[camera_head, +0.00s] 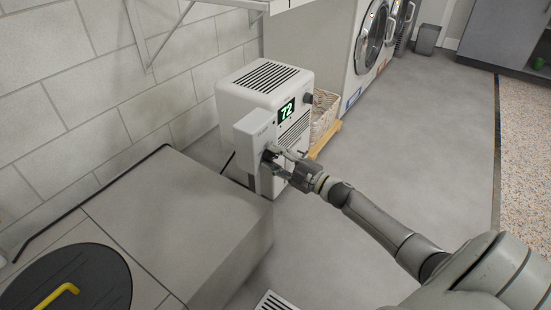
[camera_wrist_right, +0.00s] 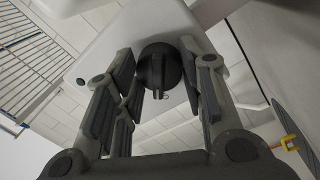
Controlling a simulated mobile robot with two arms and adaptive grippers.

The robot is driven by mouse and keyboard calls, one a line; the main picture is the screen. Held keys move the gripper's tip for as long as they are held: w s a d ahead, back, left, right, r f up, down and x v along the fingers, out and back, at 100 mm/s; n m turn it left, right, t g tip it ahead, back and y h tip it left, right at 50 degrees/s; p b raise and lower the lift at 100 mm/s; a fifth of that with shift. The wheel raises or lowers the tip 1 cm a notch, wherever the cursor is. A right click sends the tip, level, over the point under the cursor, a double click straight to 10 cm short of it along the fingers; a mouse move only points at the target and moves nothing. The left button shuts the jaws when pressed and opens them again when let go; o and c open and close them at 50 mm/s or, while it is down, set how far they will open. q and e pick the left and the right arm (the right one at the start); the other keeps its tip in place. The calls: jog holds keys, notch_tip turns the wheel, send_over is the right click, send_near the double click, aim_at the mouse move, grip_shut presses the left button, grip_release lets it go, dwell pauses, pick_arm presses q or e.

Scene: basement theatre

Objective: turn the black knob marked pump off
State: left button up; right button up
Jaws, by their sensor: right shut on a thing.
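The black knob (camera_wrist_right: 160,66) sits on the front of a small pale box (camera_head: 251,133). In the right wrist view it is between my right gripper's fingers (camera_wrist_right: 160,92), with its pointer ridge toward the bottom of the picture. In the head view the knob (camera_head: 269,155) is mostly hidden by my right gripper (camera_head: 279,162), which is shut on it. The knob's marking is too small to read. My left gripper is in neither view.
A white appliance (camera_head: 264,78) with a green "72" display and another dark knob (camera_head: 308,99) stands behind the box. A wicker basket (camera_head: 324,115) is to its right. A grey raised block (camera_head: 180,215) stands at lower left. Open floor lies right.

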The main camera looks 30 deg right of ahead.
jog(key=shift+a, duration=0.1)
jog(key=o, duration=1)
jog(key=v, duration=1.2)
jog(key=shift+f, duration=0.1)
